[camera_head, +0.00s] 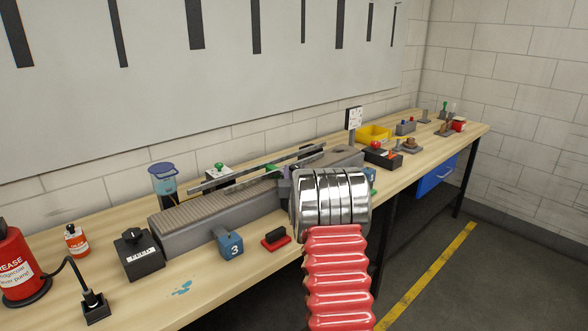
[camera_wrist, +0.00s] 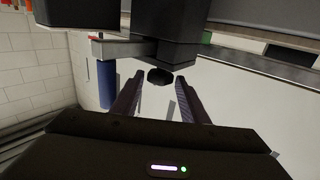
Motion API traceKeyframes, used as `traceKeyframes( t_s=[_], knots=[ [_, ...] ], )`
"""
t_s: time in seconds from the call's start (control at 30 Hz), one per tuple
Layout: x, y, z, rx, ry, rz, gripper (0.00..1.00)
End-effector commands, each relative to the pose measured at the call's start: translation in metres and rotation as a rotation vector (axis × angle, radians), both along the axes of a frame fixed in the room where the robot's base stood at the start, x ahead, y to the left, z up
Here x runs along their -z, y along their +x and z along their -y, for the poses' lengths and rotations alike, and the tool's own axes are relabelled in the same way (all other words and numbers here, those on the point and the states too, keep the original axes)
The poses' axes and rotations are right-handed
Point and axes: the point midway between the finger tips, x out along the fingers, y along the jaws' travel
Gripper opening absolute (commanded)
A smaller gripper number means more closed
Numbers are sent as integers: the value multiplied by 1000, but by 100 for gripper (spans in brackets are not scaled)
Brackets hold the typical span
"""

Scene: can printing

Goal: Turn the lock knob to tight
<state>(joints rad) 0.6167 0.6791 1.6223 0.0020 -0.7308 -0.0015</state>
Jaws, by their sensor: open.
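In the wrist view a small round black knob (camera_wrist: 160,77) sticks out from a dark block (camera_wrist: 165,45). It may be the lock knob; I see no marking on it. My gripper (camera_wrist: 159,82) is open, with one finger on each side of the knob. A gap shows between each finger and the knob, and I cannot tell how deep the knob lies between them. In the head view my silver and red arm hides my gripper and the knob, near the right half of the grey conveyor (camera_head: 210,220).
Metal guide rails (camera_head: 240,177) run above the conveyor. A blue block marked 3 (camera_head: 230,246), a red-based black pad (camera_head: 276,237) and a black counter box (camera_head: 139,256) stand in front. A yellow bin (camera_head: 374,134) and a red-button box (camera_head: 382,157) stand farther right. A blue cylinder (camera_wrist: 106,84) is beside my left finger.

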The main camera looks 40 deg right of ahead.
Motion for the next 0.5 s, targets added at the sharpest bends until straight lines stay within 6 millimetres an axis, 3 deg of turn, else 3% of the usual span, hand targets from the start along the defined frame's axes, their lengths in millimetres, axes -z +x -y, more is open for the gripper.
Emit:
traceKeyframes(
  t_s=[0.2, 0.5],
  knots=[
    [1, 18, 13, 0, -1, 1, 40],
    [0, 27, 19, 0, 0, 0, 40]
  ],
)
